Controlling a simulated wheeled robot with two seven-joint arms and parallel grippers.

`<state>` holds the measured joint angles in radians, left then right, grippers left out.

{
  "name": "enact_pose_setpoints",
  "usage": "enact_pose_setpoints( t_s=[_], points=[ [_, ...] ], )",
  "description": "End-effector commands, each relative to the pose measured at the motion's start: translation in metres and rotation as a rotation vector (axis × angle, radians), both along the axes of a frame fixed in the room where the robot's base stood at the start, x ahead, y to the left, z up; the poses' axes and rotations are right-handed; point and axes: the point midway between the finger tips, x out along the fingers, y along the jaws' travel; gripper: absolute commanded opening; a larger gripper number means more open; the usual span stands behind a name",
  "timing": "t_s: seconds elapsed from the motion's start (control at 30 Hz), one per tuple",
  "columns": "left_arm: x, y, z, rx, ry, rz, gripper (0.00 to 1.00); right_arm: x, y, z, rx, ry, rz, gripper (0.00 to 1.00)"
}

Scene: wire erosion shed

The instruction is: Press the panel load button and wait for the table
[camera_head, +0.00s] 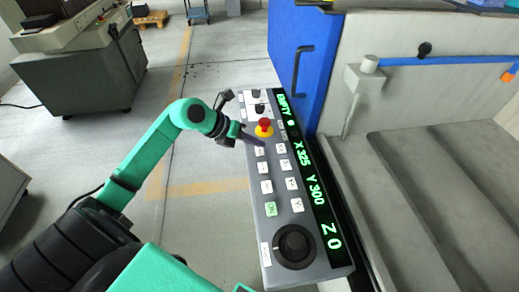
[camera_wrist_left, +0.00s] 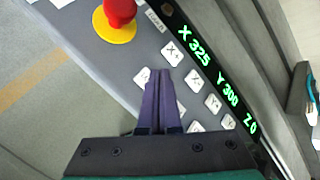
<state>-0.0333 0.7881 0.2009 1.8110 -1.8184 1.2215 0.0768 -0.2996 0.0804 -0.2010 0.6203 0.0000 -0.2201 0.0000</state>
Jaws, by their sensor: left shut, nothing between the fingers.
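The grey control panel (camera_head: 263,240) slants through the middle of the head view. It has several white buttons, a green one (camera_head: 271,209), a red stop knob on a yellow ring (camera_head: 264,127) and a black dial (camera_head: 293,246). The small labels are too blurred to say which button is load. The display strip (camera_head: 306,172) shows green text, "EMPTY", X 325, Y 300, Z 0. My left gripper (camera_head: 260,143) is shut and empty, over the white buttons just below the red knob. In the left wrist view its fingertips (camera_wrist_left: 160,74) overlap the button area; contact cannot be told. My right gripper is not in view.
A blue machine door (camera_head: 295,60) stands behind the panel. Grey ribbed surfaces (camera_head: 420,200) and a blue pipe (camera_head: 440,60) lie to the right. A grey cabinet (camera_head: 80,75) stands at the far left. The concrete floor between is open.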

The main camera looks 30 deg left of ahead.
Motion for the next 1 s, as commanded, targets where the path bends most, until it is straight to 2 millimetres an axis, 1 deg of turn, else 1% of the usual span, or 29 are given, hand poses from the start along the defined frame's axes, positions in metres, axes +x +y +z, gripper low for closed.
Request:
enact_pose_setpoints(
  t_s=[0.7, 0.9, 1.0],
  points=[
    [0.0, -0.0001, -0.0003, 0.0, 0.0, 0.0, 0.0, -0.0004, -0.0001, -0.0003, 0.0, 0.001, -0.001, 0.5],
    [-0.0003, 0.0, -0.0086, 0.0, 0.001, -0.001, 0.0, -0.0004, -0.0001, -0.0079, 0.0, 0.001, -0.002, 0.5],
    [-0.0001, 0.0, -0.0093, 0.0, 0.0, 0.0, 0.0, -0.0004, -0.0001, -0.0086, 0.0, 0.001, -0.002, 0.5]
  ],
)
